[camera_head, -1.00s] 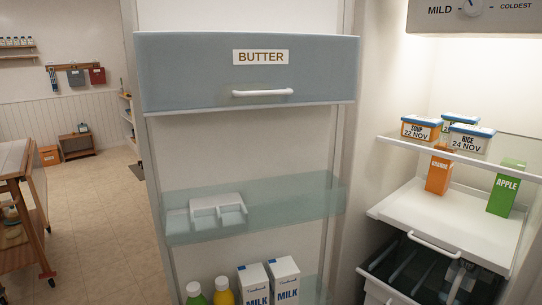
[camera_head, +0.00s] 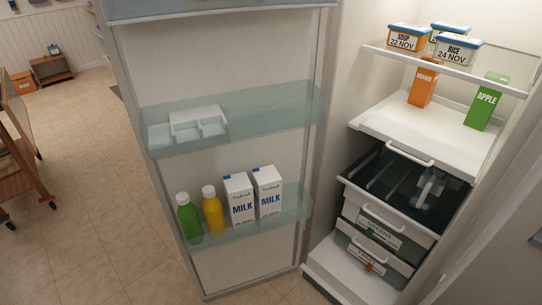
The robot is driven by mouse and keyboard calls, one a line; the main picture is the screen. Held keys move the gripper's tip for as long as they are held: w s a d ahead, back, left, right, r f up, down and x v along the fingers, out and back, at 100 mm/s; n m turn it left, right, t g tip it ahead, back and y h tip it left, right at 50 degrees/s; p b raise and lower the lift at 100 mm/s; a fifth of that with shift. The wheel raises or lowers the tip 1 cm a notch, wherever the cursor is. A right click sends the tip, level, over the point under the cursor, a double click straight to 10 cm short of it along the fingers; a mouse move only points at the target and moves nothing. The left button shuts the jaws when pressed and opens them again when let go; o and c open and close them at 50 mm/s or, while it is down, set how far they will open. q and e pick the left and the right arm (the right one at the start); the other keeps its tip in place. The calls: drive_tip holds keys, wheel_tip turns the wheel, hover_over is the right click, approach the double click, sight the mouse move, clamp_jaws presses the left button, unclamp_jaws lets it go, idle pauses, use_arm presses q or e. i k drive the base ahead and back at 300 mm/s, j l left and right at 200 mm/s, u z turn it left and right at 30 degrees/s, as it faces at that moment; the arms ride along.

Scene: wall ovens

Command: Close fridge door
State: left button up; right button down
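The fridge door (camera_head: 215,130) stands wide open on the left, its inner side facing me. Its lower shelf (camera_head: 262,226) holds a green bottle (camera_head: 189,217), a yellow bottle (camera_head: 212,210) and two milk cartons (camera_head: 240,199). A white egg-tray-like piece (camera_head: 198,124) sits on the middle shelf. The fridge interior (camera_head: 357,60) is open on the right. Neither of my grippers shows in the head view.
Inside the fridge are labelled tubs (camera_head: 408,37), an orange carton (camera_head: 423,86), a green apple carton (camera_head: 485,102) and drawers (camera_head: 385,220), the top one seemingly pulled out. A wooden cart (camera_head: 18,150) stands at far left. Tiled floor (camera_head: 85,200) is clear left of the door.

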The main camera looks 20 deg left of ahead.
sight(208, 95)
drive_tip(key=i+j+z, duration=0.1)
drive_tip(key=j+z, duration=1.2)
drive_tip(key=k+j+z, duration=0.2)
drive_tip(key=j+z, duration=0.25)
drive_tip(key=k+j, duration=0.15)
drive_tip(key=j, duration=0.25)
drive_tip(key=k+j+z, duration=0.1)
drive_tip(key=j, duration=0.3)
drive_tip(key=k+j, duration=0.25)
drive_tip(key=j, duration=0.15)
drive_tip(key=k+j, duration=0.15)
drive_tip(key=j, duration=0.25)
drive_tip(key=k+j+z, duration=0.1)
drive_tip(key=j, duration=0.3)
drive_tip(key=k+j, duration=0.3)
